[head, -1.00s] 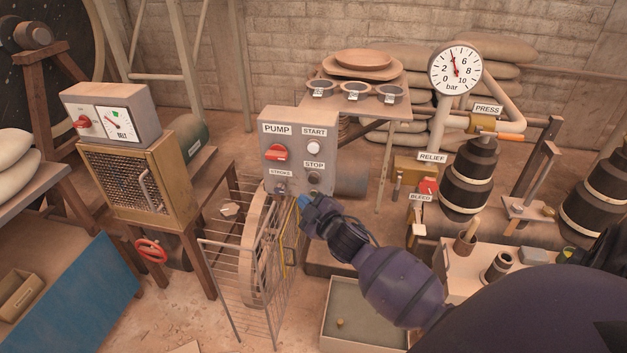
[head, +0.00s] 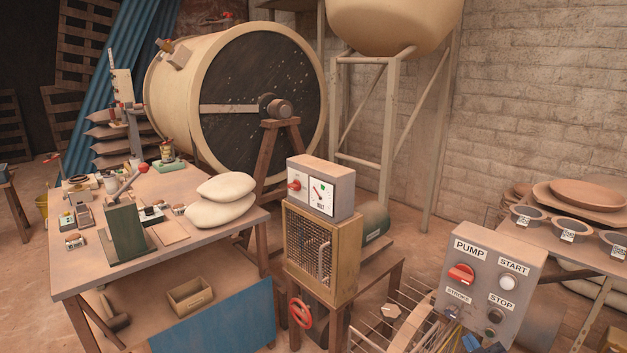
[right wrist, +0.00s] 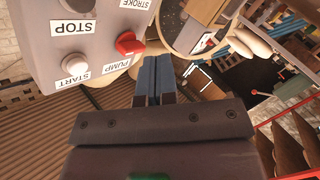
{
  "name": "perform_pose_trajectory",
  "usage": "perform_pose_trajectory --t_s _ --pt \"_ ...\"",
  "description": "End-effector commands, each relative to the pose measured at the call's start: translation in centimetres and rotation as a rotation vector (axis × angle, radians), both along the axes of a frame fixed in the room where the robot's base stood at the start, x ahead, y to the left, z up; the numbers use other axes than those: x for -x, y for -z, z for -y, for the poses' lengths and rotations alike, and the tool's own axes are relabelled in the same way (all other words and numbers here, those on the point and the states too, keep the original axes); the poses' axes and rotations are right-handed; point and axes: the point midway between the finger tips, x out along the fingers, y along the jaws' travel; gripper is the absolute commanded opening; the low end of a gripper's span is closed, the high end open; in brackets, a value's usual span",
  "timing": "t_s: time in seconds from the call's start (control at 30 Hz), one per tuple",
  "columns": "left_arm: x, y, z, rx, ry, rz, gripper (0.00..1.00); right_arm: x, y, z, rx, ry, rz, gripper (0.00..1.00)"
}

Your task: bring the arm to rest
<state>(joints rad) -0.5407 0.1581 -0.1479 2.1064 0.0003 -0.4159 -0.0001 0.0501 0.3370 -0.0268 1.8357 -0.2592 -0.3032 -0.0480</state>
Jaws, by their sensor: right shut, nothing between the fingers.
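My right gripper (head: 469,341) shows only at the bottom edge of the head view, just below the pump control box (head: 492,275). In the right wrist view its two blue fingers (right wrist: 154,76) are together with nothing between them. The box carries a red PUMP knob (head: 461,274), a white START button (head: 508,283) and a dark STOP button (head: 495,316). In the right wrist view the box (right wrist: 100,30) appears upside down at upper left, and the fingertips look apart from it. The rest of my right arm is out of the head view. My left gripper is not in view.
A wire guard (head: 405,318) stands left of the pump box. Further left are the belt box (head: 322,190) on its mesh cabinet (head: 322,255), and a workbench (head: 185,190) with tools and sacks. A large drum (head: 225,95) stands behind. Bowls sit on a table (head: 560,245) at right.

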Motion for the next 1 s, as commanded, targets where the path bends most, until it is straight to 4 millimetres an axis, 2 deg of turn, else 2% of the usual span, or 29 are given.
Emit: perform_pose_trajectory --t_s 0.03,0.17,0.27,0.5,0.7,0.83,1.0 --pt "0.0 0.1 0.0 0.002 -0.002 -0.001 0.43 1.4 1.0 -0.7 -0.05 0.0 -0.029 0.0" --pt "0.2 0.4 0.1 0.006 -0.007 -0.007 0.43 4.7 2.9 -2.3 -0.162 0.001 -0.092 0.0" --pt "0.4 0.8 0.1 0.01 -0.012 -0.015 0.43 7.8 4.7 -3.5 -0.246 0.009 -0.152 0.0" --pt "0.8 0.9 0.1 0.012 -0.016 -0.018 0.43 17.3 8.9 -6.2 -0.444 0.059 -0.315 0.0" --pt "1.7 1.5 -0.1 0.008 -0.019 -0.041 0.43 23.9 11.5 -7.1 -0.511 0.117 -0.417 0.0" --pt "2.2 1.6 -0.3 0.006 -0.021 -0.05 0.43 26.3 12.6 -7.0 -0.519 0.146 -0.458 0.0" --pt "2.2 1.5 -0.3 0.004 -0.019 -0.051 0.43 27.3 13.1 -6.8 -0.519 0.157 -0.472 0.0"
